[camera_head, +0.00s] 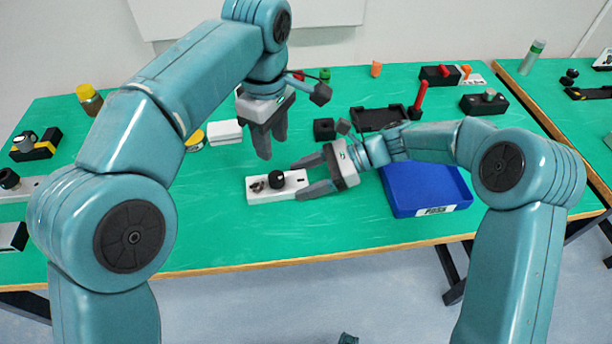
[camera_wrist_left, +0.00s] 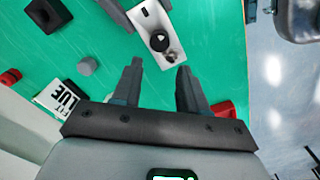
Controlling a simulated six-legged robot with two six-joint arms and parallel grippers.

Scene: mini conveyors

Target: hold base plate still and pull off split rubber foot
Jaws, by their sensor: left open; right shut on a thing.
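The white base plate (camera_head: 258,195) lies flat on the green table; its upper part shows in the left wrist view (camera_wrist_left: 146,14). A round black rubber foot (camera_head: 277,181) stands on it, also seen in the left wrist view (camera_wrist_left: 159,42); a split is too small to make out. A smaller dark part (camera_head: 257,186) sits beside the foot. My right gripper (camera_head: 297,181) is shut across the plate's right end. My left gripper (camera_head: 271,149) is open and empty above and behind the plate, fingers pointing down; in its wrist view the fingertips (camera_wrist_left: 160,68) are apart from the foot.
A blue tray (camera_head: 428,190) with a white label stands right of the plate, near my right arm. A black block (camera_head: 324,129), a black tray (camera_head: 379,117) and a white box (camera_head: 224,131) lie behind. The table in front of the plate is clear.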

